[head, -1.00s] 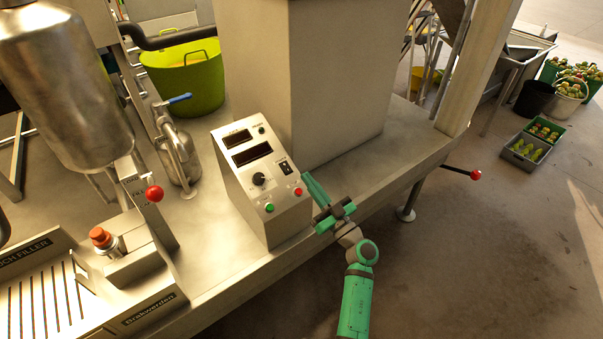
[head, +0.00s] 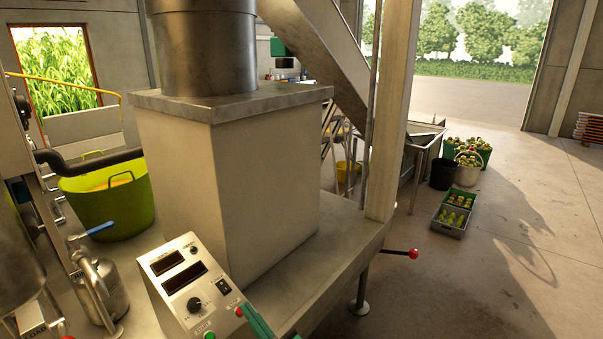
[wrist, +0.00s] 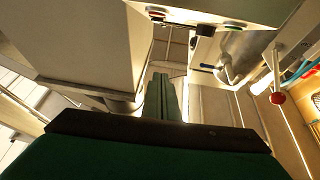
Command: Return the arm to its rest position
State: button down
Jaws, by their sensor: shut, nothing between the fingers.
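My gripper shows as a green shape (head: 257,322) at the bottom edge of the head view, just right of the control box (head: 194,290). In the wrist view my gripper (wrist: 161,84) has its green fingers together, with nothing between them. The control box has two dark displays, a black knob, a black switch, and a green and a red button. Its underside and buttons (wrist: 235,25) show at the top of the wrist view. The head view cuts off most of my arm, and I cannot tell whether the gripper touches the box.
A large pale housing (head: 235,190) stands on the steel deck behind the control box. A red-knobbed lever (head: 412,254) sticks out at the deck's right. A steel canister (head: 100,295) is at left. Crates of bottles and fruit (head: 455,210) lie on the open floor at right.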

jog(key=s+d+f+m+h, duration=0.3)
jog(key=s+d+h, duration=0.2)
jog(key=s, duration=1)
jog(key=s+d+f+m+h, duration=0.2)
jog(key=s+d+h, duration=0.3)
jog(key=s, duration=1)
jog(key=s+d+f+m+h, duration=0.3)
jog(key=s+h, duration=0.4)
jog(key=s, duration=0.9)
jog(key=shift+d+f+m, duration=0.35)
jog(key=shift+d+m, duration=0.15)
jog(key=shift+d, duration=0.4)
